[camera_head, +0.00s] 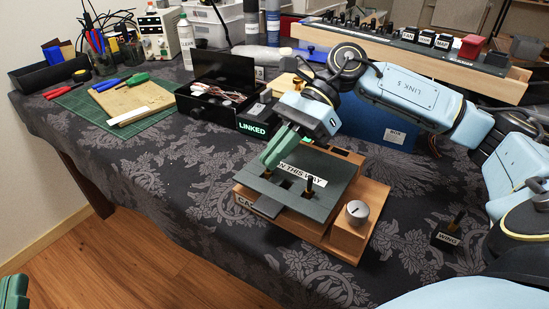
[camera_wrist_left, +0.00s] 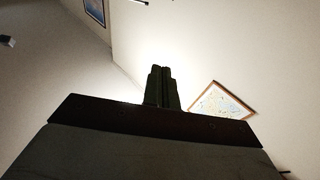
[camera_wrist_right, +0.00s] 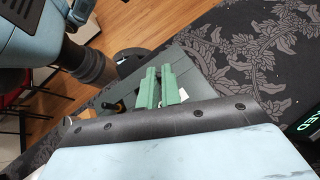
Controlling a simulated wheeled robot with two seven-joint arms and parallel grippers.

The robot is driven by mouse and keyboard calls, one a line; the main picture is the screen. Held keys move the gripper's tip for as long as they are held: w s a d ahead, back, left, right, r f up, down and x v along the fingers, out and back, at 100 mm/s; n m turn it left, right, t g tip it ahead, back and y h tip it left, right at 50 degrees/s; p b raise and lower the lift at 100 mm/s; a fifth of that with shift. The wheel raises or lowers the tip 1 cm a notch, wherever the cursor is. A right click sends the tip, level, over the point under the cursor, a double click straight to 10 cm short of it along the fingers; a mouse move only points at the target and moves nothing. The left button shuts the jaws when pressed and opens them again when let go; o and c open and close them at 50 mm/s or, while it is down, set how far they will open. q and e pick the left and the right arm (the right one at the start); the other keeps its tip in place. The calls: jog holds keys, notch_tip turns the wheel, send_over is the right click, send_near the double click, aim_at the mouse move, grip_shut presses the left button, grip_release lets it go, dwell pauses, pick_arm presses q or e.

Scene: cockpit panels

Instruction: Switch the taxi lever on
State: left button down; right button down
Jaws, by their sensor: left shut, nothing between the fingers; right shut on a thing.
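A wooden box with a grey sloping panel (camera_head: 330,172) stands near the table's front edge. A label on the panel reads "...N THIS WAY", partly covered. I cannot read a taxi label. My right gripper (camera_head: 268,164) points down at the panel's left part, shut on a small lever mostly hidden by its fingers; the fingers show in the right wrist view (camera_wrist_right: 157,72). My left gripper (camera_head: 14,292) is shut and empty, off the table at lower left.
A silver dial (camera_head: 357,209) is on the box's right side. A small switch labelled "WING" (camera_head: 447,238) stands to the right. A green mat with tools (camera_head: 80,108) lies far left.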

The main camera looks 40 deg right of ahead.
jog(key=shift+d+f+y, duration=0.1)
jog(key=shift+f+y, duration=0.1)
jog(key=shift+y, duration=0.1)
pick_arm(q)
jog(key=r+t, duration=0.1)
jog(key=s+r+t+b, duration=0.1)
jog(key=r, duration=0.1)
jog(key=shift+s+r+t+h, duration=0.2)
jog(key=shift+t+h, duration=0.1)
jog(key=shift+h, duration=0.1)
pick_arm(e)
jog(key=c, duration=1.6)
grip_release()
jog(key=shift+o, duration=0.2)
jog(key=shift+r, duration=0.1)
